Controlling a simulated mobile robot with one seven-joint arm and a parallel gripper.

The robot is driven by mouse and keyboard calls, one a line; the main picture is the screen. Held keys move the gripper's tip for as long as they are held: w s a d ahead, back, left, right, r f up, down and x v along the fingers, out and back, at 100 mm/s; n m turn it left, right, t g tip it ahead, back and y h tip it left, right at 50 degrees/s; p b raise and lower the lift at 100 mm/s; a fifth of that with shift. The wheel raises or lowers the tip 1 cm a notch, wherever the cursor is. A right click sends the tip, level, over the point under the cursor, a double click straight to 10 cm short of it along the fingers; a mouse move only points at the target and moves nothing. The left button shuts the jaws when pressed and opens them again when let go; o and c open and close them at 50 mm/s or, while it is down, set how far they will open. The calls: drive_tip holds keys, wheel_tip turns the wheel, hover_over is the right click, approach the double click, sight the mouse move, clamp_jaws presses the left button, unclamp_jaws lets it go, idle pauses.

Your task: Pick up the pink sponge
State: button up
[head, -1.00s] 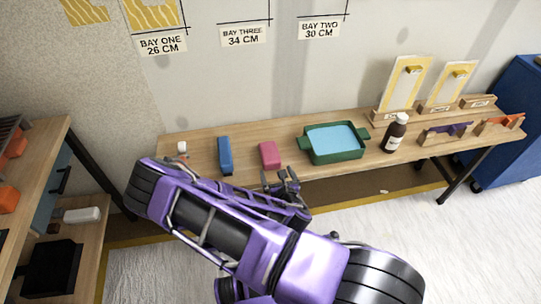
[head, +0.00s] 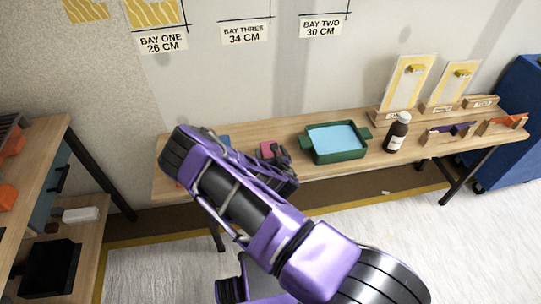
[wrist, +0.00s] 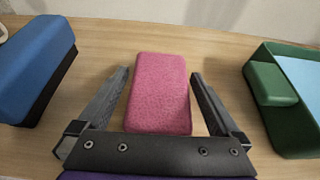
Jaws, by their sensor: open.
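The pink sponge (wrist: 160,92) lies on the wooden table in the wrist view, upright in the picture and between the two fingers. My gripper (wrist: 160,85) is open, with one dark finger on each side of the sponge and a gap showing at the fingertips. The sponge also shows in the head view (head: 267,149), mostly hidden behind my gripper (head: 280,160) and my purple arm.
A blue block with a dark base (wrist: 40,65) lies left of the sponge. A green tray with light blue liquid (wrist: 262,55) stands to the right. A brown bottle (head: 398,132) and holders stand farther right on the table (head: 230,130).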

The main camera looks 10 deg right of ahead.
drive_tip(key=c, duration=1.2)
drive_tip(key=shift+o, duration=0.2)
drive_tip(key=shift+r, duration=0.1)
wheel_tip(320, 180, up, 10)
drive_tip(key=shift+f+p, duration=0.1)
drive_tip(key=shift+p, duration=0.8)
drive_tip(key=o, duration=0.7)
drive_tip(key=shift+c, duration=0.2)
drive_tip(key=c, duration=0.7)
